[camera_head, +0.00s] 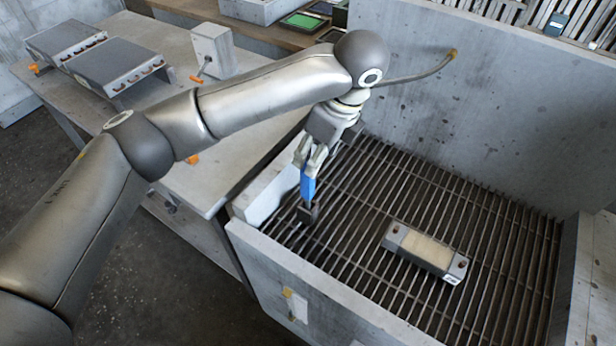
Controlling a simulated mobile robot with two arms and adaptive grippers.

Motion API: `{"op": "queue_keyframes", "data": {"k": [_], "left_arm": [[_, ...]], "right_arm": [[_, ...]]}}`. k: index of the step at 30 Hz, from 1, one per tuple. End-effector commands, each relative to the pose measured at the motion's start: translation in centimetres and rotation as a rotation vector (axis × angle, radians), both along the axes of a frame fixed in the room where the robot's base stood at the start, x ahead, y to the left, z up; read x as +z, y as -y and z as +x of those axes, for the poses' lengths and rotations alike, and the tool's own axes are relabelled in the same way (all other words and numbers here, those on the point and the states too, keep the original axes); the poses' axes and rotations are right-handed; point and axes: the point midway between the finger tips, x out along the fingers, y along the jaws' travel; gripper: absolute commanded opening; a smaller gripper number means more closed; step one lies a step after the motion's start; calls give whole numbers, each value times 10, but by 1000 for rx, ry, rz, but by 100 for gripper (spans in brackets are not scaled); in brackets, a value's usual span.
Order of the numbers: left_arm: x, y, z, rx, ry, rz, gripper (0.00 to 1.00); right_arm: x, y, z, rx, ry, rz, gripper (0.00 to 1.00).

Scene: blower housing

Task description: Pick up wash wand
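My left arm reaches in from the left, and its gripper (308,165) points down over the left part of the slatted grate. Its fingers appear closed around the top of a blue handle. The blue-handled tool (308,188) hangs roughly upright, with a dark block-like head at its lower end near the grate; I cannot tell whether the head touches the bars. A thin bent metal tube with a brass-coloured tip (430,71) shows behind my wrist against the back wall; its near end is hidden. I cannot tell for sure which of these is the wash wand. My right gripper is not in view.
The grate (400,300) lies inside a grey-walled basin (270,255). A grey block with a pale top (425,250) rests on the grate at right. A metal table (150,30) at left carries two flat grey units and a small box (212,50).

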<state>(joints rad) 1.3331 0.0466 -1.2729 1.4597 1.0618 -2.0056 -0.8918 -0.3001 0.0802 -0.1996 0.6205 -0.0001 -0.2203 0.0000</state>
Motion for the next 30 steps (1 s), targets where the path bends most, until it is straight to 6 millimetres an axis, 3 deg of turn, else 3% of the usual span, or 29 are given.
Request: {"op": "queue_keyframes", "data": {"k": [4,9,20,30], "left_arm": [[-4,-5,3,-4,-1,18,51],[-28,-10,6,-3,-3,16,51],[-59,-18,13,-2,0,16,51],[-100,-26,19,-3,3,15,51]], "right_arm": [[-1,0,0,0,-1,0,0],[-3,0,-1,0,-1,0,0],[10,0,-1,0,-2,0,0],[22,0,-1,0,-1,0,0]]}}
